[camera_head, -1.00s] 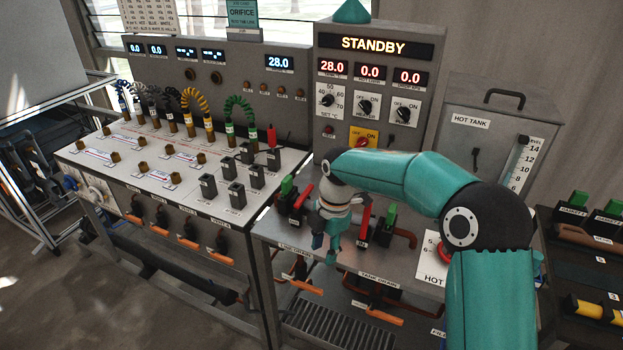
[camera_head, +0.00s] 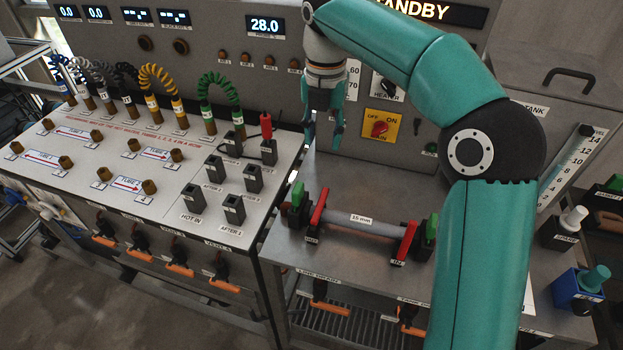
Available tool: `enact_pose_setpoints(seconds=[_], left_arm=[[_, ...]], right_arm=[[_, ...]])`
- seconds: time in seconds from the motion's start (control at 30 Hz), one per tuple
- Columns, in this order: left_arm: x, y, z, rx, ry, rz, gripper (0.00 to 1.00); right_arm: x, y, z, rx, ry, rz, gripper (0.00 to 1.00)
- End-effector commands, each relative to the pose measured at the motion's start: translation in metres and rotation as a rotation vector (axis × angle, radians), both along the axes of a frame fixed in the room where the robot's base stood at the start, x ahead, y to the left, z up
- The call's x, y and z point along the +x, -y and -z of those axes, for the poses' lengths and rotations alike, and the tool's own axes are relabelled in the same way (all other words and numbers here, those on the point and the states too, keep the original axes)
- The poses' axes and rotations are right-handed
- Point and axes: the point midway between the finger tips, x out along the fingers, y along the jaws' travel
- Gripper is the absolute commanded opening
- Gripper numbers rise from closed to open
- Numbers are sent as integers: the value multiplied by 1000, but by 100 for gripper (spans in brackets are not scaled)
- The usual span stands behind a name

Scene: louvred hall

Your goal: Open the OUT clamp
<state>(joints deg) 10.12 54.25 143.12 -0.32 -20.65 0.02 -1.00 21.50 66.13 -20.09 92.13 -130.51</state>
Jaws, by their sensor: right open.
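The OUT clamp (camera_head: 319,209) is the red-levered clamp at the left end of a grey tube (camera_head: 362,225) labelled 15 mm, on the metal bench. Its lever stands up with a slight tilt. The IN clamp (camera_head: 404,243), with a similar red lever, is at the tube's right end. Green blocks (camera_head: 298,195) stand outside both clamps. My right gripper (camera_head: 323,136) points down with its fingers apart and empty. In the picture it is above the OUT clamp and apart from it. My left gripper is not in view.
The panel with a red knob (camera_head: 379,129) stands behind the bench. A white board (camera_head: 120,160) with black sockets and coloured hoses is at left. A hot tank (camera_head: 560,85) is at right. My right arm covers part of the bench's right side. The bench between is mostly clear.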

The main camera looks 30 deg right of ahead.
Motion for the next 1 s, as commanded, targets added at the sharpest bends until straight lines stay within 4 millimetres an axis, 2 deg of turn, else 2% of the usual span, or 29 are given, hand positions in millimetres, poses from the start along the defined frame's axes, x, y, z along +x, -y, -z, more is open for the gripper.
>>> enact_pose_setpoints(seconds=[0.17, 0.7, 0.8, 1.0], left_arm=[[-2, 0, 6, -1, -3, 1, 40], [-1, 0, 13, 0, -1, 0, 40], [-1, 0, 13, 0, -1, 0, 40], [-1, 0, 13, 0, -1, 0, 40]], right_arm=[[3, 3, 27, 0, -8, 7, 42], [7, 1, 138, 0, -12, 4, 42], [7, 1, 152, 0, -12, 4, 42], [7, 0, 166, 1, -8, 4, 42]])
